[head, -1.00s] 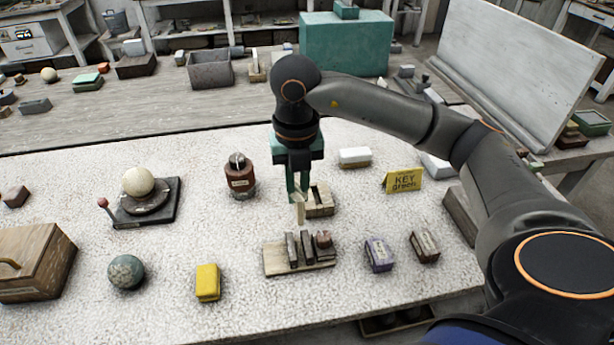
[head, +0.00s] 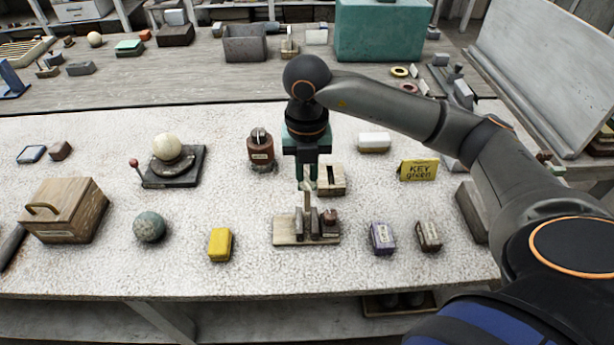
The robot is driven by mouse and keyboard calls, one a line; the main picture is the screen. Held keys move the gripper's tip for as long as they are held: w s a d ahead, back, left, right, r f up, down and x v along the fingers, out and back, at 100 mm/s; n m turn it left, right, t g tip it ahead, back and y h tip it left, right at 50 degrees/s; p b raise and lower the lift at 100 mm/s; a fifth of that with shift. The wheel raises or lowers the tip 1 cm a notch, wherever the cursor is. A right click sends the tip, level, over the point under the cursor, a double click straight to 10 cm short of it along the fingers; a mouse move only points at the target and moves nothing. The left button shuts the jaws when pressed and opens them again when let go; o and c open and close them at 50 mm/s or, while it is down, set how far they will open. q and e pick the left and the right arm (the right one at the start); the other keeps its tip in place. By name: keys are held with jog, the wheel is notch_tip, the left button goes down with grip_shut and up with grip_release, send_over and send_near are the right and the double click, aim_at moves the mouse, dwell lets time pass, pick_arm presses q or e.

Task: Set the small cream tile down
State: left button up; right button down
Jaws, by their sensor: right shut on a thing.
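My right gripper (head: 307,186) points down and is shut on the small cream tile (head: 308,199). The tile is held upright, its lower end close to the dark upright pieces of a small wooden rack (head: 285,231). I cannot tell whether the tile touches the rack or is just behind or above it. Two dark slim pieces (head: 299,224) and a reddish-brown block (head: 329,222) stand on the rack. My left gripper is not in view.
A slotted wooden block (head: 333,180) stands just behind the gripper. A brown jar (head: 260,151) is to the left. A yellow block (head: 220,244), a purple box (head: 382,238) and a brown box (head: 428,236) flank the rack. A yellow "KEY green" sign (head: 419,170) stands right.

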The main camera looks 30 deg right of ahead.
jog(key=shift+f+b, duration=2.2)
jog(key=shift+f, duration=0.65)
jog(key=shift+f+b, duration=2.05)
jog(key=shift+f, duration=0.4)
jog(key=c, duration=0.8)
grip_release()
jog(key=shift+r, duration=0.25)
jog(key=shift+r+p, duration=1.55)
jog(key=shift+r, duration=0.35)
jog(key=shift+f, duration=0.1)
